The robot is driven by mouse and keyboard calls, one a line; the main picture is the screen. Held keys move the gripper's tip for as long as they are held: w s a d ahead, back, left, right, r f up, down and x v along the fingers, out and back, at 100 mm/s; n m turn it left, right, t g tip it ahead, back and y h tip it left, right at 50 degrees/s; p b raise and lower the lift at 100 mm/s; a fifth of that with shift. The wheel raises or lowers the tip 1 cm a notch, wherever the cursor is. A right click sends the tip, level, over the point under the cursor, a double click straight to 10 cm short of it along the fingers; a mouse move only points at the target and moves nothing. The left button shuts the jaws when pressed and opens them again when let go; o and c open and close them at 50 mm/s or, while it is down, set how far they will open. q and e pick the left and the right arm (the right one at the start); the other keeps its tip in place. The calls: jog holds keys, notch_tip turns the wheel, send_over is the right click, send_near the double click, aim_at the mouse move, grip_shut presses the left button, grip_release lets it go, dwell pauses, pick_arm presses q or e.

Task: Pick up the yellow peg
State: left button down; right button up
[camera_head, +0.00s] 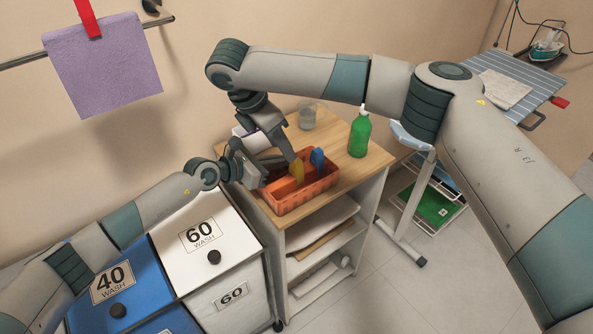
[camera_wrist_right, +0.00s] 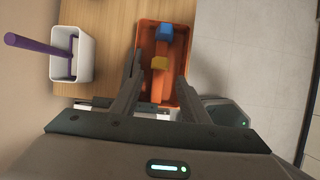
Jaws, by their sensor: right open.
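My right gripper (camera_wrist_right: 158,68) is open above the basket, one finger on each side of the yellow peg as seen from the wrist, with nothing between the fingers. Whether they touch the peg is not clear. My left gripper (camera_head: 255,172) is at the basket's left side; its fingers are partly hidden and their opening is unclear.
The basket stands on a wooden-topped shelf unit (camera_head: 350,172). A green bottle (camera_head: 359,135) and a clear glass (camera_head: 307,117) stand behind it. A white container with a purple-handled tool (camera_wrist_right: 70,60) is close on the left. Laundry bins (camera_head: 215,245) stand at the front left.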

aim_at(293, 164)
jog(key=shift+x, duration=2.55)
jog(key=shift+x, duration=2.65)
jog(key=shift+a, duration=0.1)
jog(key=c, duration=0.8)
jog(key=shift+r, duration=0.1)
notch_tip(293, 164, up, 10)
jog(key=shift+s+f, duration=0.1)
